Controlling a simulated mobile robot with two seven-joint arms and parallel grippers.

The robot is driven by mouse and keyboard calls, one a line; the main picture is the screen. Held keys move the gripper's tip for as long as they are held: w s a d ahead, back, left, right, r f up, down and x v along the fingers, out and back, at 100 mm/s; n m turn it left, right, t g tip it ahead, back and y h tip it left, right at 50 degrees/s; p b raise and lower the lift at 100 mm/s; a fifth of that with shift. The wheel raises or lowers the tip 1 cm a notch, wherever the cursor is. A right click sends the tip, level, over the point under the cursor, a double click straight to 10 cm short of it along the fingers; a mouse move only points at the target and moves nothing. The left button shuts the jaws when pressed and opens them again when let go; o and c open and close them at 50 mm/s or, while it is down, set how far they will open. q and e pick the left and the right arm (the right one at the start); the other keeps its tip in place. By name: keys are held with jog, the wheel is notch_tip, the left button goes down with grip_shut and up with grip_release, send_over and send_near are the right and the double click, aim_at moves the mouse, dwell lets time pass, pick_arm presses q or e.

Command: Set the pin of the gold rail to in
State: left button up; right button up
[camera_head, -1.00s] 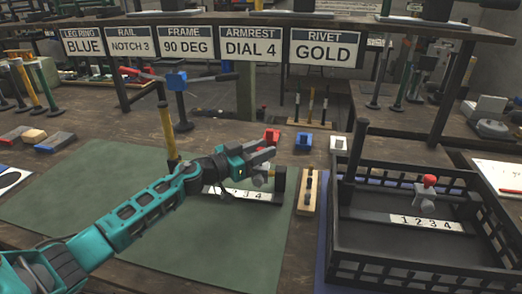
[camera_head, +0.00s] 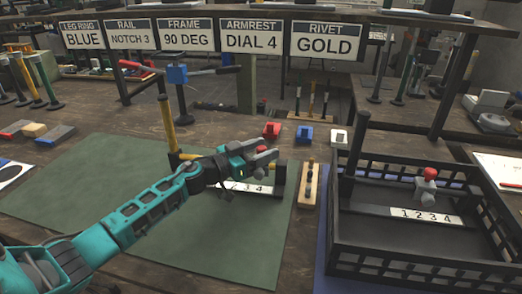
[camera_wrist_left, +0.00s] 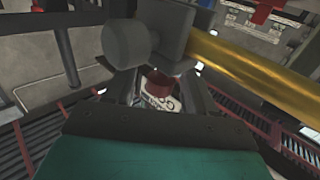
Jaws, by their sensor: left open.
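The gold rail stands on the green mat, its gold post (camera_head: 168,124) upright at the left end of a dark base with a "1 2 3 4" strip (camera_head: 248,187). Its red-topped pin (camera_head: 262,150) shows at my left gripper (camera_head: 271,158). My gripper is open over the right part of the strip, close to the dark end post (camera_head: 279,176). In the left wrist view the red knob (camera_wrist_left: 158,86) appears between the fingers, with the gold post (camera_wrist_left: 255,68) running to the right. I cannot tell whether the fingers touch the knob. My right gripper is out of view.
A black crate (camera_head: 412,268) at right holds a similar dark rail with a red-topped pin (camera_head: 430,174). A wooden block (camera_head: 308,190) with dark pegs lies between mat and crate. Small red (camera_head: 271,130), blue (camera_head: 304,134) and white (camera_head: 339,136) blocks sit behind. Signs hang above.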

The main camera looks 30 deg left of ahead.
pick_arm(q)
jog(key=v, duration=1.3)
jog(key=shift+p, duration=0.35)
